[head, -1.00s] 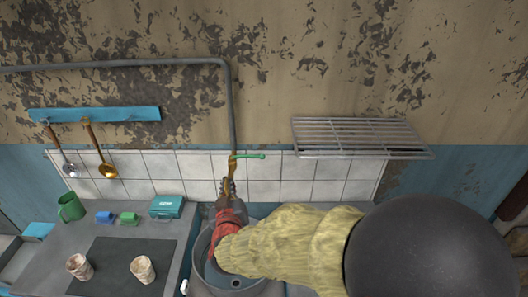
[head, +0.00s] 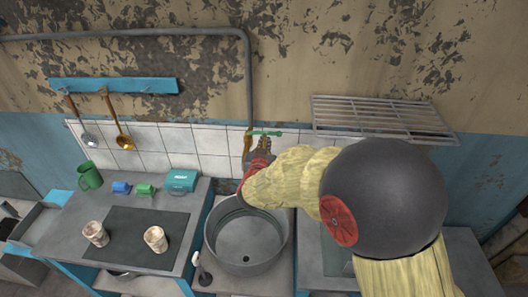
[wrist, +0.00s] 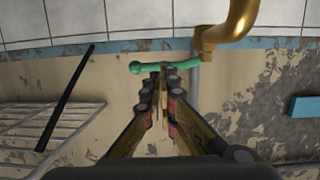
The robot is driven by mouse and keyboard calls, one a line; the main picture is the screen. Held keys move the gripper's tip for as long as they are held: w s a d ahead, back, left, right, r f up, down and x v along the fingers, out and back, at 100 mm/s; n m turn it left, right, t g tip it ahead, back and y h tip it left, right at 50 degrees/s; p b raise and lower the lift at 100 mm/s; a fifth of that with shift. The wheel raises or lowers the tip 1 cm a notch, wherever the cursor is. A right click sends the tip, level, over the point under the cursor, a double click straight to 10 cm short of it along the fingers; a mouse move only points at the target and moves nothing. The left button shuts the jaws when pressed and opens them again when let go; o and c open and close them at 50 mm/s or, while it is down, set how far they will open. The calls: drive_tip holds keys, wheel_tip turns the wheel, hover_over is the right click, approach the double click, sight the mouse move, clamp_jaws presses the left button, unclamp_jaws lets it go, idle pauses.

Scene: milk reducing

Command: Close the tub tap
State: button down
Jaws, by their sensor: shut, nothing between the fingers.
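The tap has a green handle (head: 268,132) and a brass body (head: 247,146) on the tiled wall at the end of the grey pipe. The round grey tub (head: 283,240) stands below it, and its inside looks empty. My gripper (head: 264,142) is shut, just below the handle and right of the brass body. In the wrist view, the gripper tips (wrist: 165,69) overlap the middle of the green handle (wrist: 145,70); I cannot tell whether they touch it. The curved brass spout (wrist: 231,28) is to their upper right there.
A wire rack (head: 382,116) is on the wall right of the tap. The counter on the left holds a green mug (head: 89,176), a teal box (head: 182,181) and two worn cups. Ladles hang from a blue rail (head: 113,86).

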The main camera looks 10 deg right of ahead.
sight(269, 133)
drive_tip(key=shift+x, duration=1.6)
drive_tip(key=shift+w+d, duration=0.3)
drive_tip(key=shift+w, duration=0.15)
drive_tip(key=shift+s, duration=0.15)
